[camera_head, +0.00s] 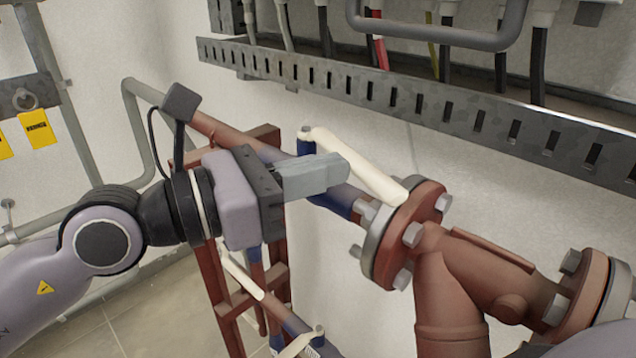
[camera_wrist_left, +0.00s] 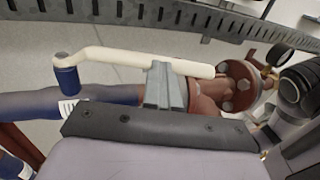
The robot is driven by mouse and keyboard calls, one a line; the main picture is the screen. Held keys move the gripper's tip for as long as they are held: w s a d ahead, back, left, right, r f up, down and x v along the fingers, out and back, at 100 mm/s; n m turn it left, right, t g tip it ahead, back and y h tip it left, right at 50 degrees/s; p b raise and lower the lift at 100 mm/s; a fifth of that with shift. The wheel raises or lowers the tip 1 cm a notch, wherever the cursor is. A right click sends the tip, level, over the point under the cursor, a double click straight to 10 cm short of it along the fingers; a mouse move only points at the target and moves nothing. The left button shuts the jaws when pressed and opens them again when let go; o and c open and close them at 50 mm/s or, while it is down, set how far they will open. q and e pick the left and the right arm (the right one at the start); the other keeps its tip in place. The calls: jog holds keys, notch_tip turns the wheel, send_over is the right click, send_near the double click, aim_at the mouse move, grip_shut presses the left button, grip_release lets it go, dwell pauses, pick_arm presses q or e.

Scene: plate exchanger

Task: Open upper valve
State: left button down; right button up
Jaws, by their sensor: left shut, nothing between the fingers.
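The upper valve has a long cream lever handle (camera_head: 358,165) on a blue valve body (camera_head: 306,143), set on a pipe that ends at a rusty flange. The handle lies roughly along the pipe, its free end near the flange. In the left wrist view the handle (camera_wrist_left: 140,60) runs from the blue body (camera_wrist_left: 66,78) at the left to the flange at the right. My left gripper (camera_head: 345,168) is shut and empty; its fingers (camera_wrist_left: 165,88) overlap the handle's near side in view. Whether they touch it, I cannot tell. My right gripper is not in view.
A bolted rusty flange (camera_head: 405,235) and thick pipe elbow (camera_head: 460,280) stand at the right. A perforated metal tray (camera_head: 420,105) with cables crosses above. A reddish frame (camera_head: 215,290) and lower cream handles (camera_head: 240,272) are below my left gripper.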

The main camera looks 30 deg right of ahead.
aim_at(361, 161)
pick_arm(q)
jog(key=d, duration=0.2)
jog(key=s+d, duration=0.1)
jog(key=d, duration=0.1)
jog(key=shift+d, duration=0.15)
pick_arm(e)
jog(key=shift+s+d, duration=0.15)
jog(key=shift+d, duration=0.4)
